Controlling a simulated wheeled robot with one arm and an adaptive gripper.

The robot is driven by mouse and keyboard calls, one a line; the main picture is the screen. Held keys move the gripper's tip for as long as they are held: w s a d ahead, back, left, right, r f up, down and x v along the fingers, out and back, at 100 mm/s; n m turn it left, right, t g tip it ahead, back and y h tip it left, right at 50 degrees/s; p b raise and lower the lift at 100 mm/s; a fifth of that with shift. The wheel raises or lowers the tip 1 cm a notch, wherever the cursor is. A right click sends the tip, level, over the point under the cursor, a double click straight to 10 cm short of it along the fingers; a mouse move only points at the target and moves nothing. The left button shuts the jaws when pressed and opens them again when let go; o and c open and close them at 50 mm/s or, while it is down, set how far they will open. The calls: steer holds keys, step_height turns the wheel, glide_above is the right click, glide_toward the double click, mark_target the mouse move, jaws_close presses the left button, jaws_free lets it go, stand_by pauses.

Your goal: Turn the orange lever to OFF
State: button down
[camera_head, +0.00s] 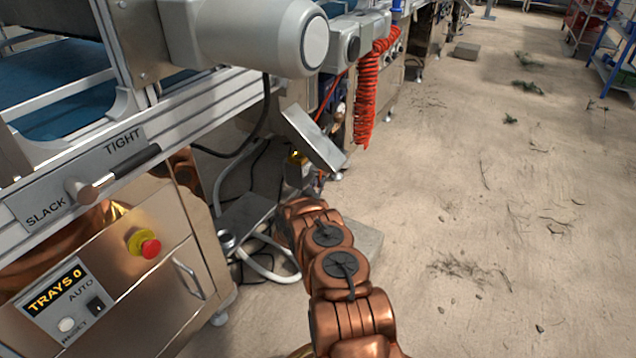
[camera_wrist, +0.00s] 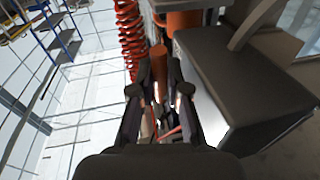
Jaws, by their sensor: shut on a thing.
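In the wrist view, the two dark fingers of my gripper (camera_wrist: 160,92) point forward, with the end of an orange bar, which looks like the orange lever (camera_wrist: 158,58), between their tips. My gripper is shut on it. The lever's pivot and any ON or OFF marking are hidden or too small to read. In the head view, my copper arm reaches forward toward the side of the machine line, and my gripper and the lever cannot be made out there behind the arm and a tilted grey panel.
A red coiled hose (camera_head: 367,85) hangs close by and also shows in the wrist view (camera_wrist: 131,38). A tilted grey panel (camera_head: 314,139) and a dark box (camera_wrist: 245,95) are near the gripper. Cables and a pipe lie below the machine.

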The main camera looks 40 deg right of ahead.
steer(key=shift+d+f+t+h, duration=0.2)
steer(key=shift+t+h, duration=0.1)
steer(key=shift+h, duration=0.3)
steer(key=shift+r, duration=0.1)
steer(key=c, duration=1.4)
jaws_free()
steer(key=shift+d, duration=0.1)
steer(key=shift+v, duration=3.75)
